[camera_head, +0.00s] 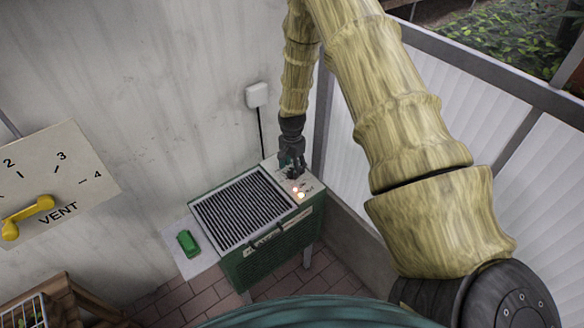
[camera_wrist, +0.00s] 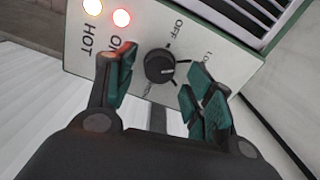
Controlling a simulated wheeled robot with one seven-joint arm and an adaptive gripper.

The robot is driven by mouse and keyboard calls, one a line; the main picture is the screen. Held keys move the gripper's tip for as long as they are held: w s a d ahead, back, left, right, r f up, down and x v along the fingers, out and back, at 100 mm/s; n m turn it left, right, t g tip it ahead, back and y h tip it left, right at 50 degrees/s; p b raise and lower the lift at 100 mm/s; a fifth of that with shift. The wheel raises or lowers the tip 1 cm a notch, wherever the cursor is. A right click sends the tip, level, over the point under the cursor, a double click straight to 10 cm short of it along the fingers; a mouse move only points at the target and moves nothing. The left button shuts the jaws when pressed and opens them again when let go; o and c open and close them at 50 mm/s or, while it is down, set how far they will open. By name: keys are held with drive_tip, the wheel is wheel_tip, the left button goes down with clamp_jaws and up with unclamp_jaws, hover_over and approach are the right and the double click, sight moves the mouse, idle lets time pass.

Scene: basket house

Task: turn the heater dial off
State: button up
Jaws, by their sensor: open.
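The green heater (camera_head: 262,262) with a slatted dark top stands by the wall in the head view. Its pale control panel (camera_wrist: 215,45) fills much of the wrist view. The round black heater dial (camera_wrist: 159,66) sits on that panel, with OFF and LOW lettered around it and other lettering partly hidden. I cannot tell for sure which label the dial points to. My gripper (camera_wrist: 161,63) is open, with one green-padded finger on each side of the dial; contact is not clear. In the head view my gripper (camera_head: 291,160) is over the heater's back right corner and hides the dial.
A red lamp (camera_wrist: 121,18) marked ON and a yellowish lamp (camera_wrist: 93,7) marked HOT are lit. A white wall box (camera_head: 257,95) with a cable is behind. A VENT panel (camera_head: 85,185) with a yellow handle is left. A green object (camera_head: 188,243) lies beside the heater.

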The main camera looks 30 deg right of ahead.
drive_tip(key=shift+f, duration=0.8)
drive_tip(key=c, duration=1)
drive_tip(key=shift+c, duration=0.2)
drive_tip(key=shift+n, duration=0.4)
drive_tip(key=shift+n+b, duration=0.55)
drive_tip(key=shift+n, duration=0.35)
drive_tip(key=n+b, duration=0.1)
drive_tip(key=n, duration=0.2)
drive_tip(key=shift+n, duration=0.3)
drive_tip(key=n+b, duration=0.1)
drive_tip(key=n, duration=0.4)
drive_tip(key=shift+n, duration=0.3)
